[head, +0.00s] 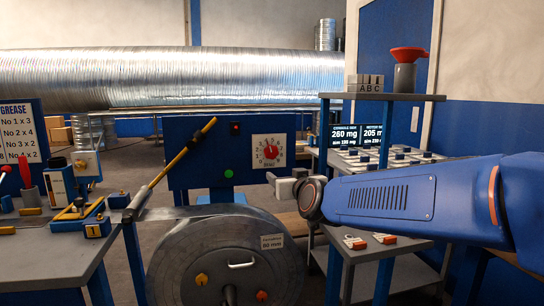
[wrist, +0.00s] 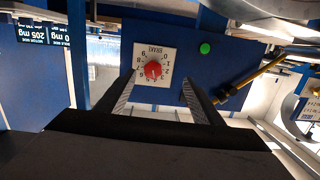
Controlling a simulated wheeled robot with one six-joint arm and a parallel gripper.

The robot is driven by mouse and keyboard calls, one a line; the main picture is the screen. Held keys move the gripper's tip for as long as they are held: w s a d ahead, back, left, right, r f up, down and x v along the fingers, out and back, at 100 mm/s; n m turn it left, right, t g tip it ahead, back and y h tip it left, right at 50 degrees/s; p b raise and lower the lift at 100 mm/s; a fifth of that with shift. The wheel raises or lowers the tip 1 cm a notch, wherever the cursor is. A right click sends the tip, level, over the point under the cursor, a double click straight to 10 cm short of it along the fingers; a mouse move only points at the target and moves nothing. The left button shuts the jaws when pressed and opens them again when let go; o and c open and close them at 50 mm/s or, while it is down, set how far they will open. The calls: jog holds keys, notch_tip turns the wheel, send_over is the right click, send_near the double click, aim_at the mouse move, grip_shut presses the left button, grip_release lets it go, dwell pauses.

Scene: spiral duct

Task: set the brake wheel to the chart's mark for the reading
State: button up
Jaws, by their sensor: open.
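The brake wheel (head: 270,151) is a red knob on a white numbered dial plate, set in the blue panel behind the strip coil. It also shows in the wrist view (wrist: 153,71), upside down, between my finger pads; its exact setting is too small to read surely. My gripper (head: 283,184) is open and empty, in front of the panel near the dial's lower right; in the wrist view the fingers (wrist: 158,92) point at the dial. Two screens (head: 345,136) read 260 mg and 205 mg. I see no brake chart for sure; the sign (head: 18,132) at left is headed GREASE.
A large strip coil (head: 225,262) with a tag (head: 272,241) stands below the panel. A yellow-and-black bar (head: 183,152) slants in front of the panel's left side. A green button (wrist: 205,48) is beside the dial. A shelf (head: 390,97) with a red funnel stands at right.

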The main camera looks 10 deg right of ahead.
aim_at(272, 154)
jog(key=shift+t+h, duration=0.4)
jog(key=shift+t, duration=0.1)
jog(key=w, duration=0.6)
jog(key=w+r, duration=0.1)
jog(key=w, duration=0.6)
jog(key=w+r, duration=0.1)
jog(key=w, duration=0.5)
jog(key=shift+w+d, duration=0.25)
jog(key=shift+w, duration=0.1)
jog(key=shift+c, duration=0.2)
jog(key=c, duration=1)
